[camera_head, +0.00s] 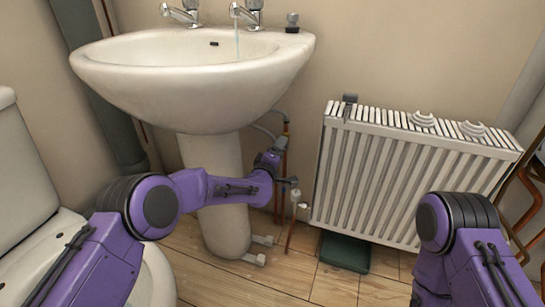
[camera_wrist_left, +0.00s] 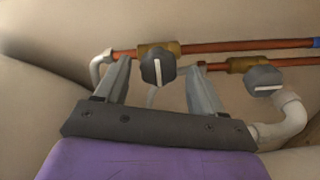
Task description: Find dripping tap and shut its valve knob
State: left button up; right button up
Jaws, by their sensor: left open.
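The white basin (camera_head: 190,72) carries two chrome taps. A thin stream of water falls from the right tap (camera_head: 248,13); none shows at the left tap (camera_head: 182,13). My left gripper (camera_wrist_left: 158,66) is open under the basin, beside the copper pipes. In the left wrist view one dark valve knob (camera_wrist_left: 157,68) sits between its fingers, its white mark across the pipe. I cannot tell whether the fingers touch it. A second dark knob (camera_wrist_left: 265,81) is outside the right finger, its mark roughly along its pipe. My right gripper is out of view.
The pedestal (camera_head: 215,170) stands left of the pipes (camera_head: 282,150). A white radiator (camera_head: 405,180) is close on the right, with a green box (camera_head: 345,251) on the wooden floor below it. A toilet (camera_head: 25,190) is at the left.

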pick_arm(q)
jog(key=p+v, duration=0.2)
jog(key=v, duration=0.6)
jog(key=shift+p, duration=0.3)
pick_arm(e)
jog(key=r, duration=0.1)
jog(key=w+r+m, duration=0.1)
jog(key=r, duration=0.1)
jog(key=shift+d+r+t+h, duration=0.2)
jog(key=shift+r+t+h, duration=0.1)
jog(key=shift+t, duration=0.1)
pick_arm(q)
jog(key=shift+s, duration=0.1)
